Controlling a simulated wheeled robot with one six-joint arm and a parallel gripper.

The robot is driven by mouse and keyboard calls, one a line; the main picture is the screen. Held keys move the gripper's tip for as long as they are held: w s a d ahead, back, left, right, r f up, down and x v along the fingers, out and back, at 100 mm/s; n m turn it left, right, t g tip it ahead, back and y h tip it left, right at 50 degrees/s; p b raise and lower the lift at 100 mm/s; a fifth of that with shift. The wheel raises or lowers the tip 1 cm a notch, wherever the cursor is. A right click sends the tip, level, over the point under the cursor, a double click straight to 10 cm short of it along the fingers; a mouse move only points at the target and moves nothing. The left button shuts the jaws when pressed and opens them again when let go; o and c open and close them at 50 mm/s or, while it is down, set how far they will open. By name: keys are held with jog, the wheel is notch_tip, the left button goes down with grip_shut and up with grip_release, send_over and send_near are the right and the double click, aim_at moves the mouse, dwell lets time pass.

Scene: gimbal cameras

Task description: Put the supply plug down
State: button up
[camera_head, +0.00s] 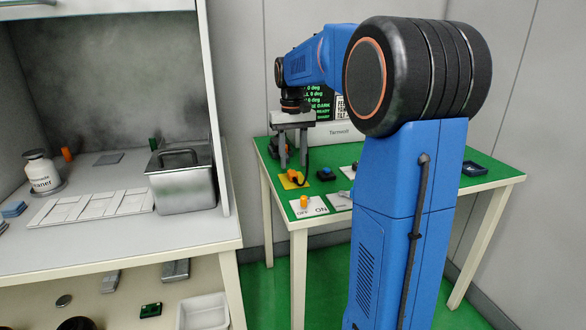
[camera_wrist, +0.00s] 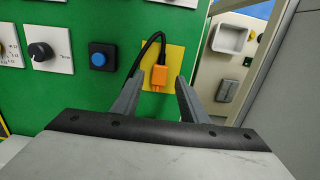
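The orange supply plug (camera_head: 292,174) lies on a yellow pad (camera_head: 301,184) on the green table, with a black cable looping from it. In the wrist view the plug (camera_wrist: 160,75) shows on the yellow pad (camera_wrist: 176,55), between the two fingertips in the picture and apart from both. My gripper (camera_head: 292,163) hangs fingers-down above the pad. Its two grey fingers are spread apart with nothing between them, as the wrist view also shows (camera_wrist: 160,80). The exact gap between fingertips and pad is hard to judge.
A black box with a blue button (camera_head: 326,173) stands beside the pad. An OFF/ON panel with an orange knob (camera_head: 304,202) is nearer the front. A monitor (camera_head: 322,105) stands behind. A fume cupboard on the left holds a lidded metal tank (camera_head: 183,185) and a white bottle (camera_head: 41,174).

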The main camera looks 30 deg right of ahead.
aim_at(293, 172)
notch_tip(293, 172, up, 8)
jog(key=s+a+f+n+t, duration=0.1)
jog(key=s+a+f, duration=0.1)
jog(key=s+a, duration=0.45)
jog(key=s+a+f+n+t, duration=0.1)
jog(key=s+a+f, duration=0.25)
jog(key=s, duration=0.55)
jog(key=s+a+f+n+t, duration=0.1)
jog(key=s+a+f+t, duration=0.2)
jog(key=s+f, duration=0.9)
jog(key=s+a, duration=0.3)
jog(key=shift+f, duration=0.3)
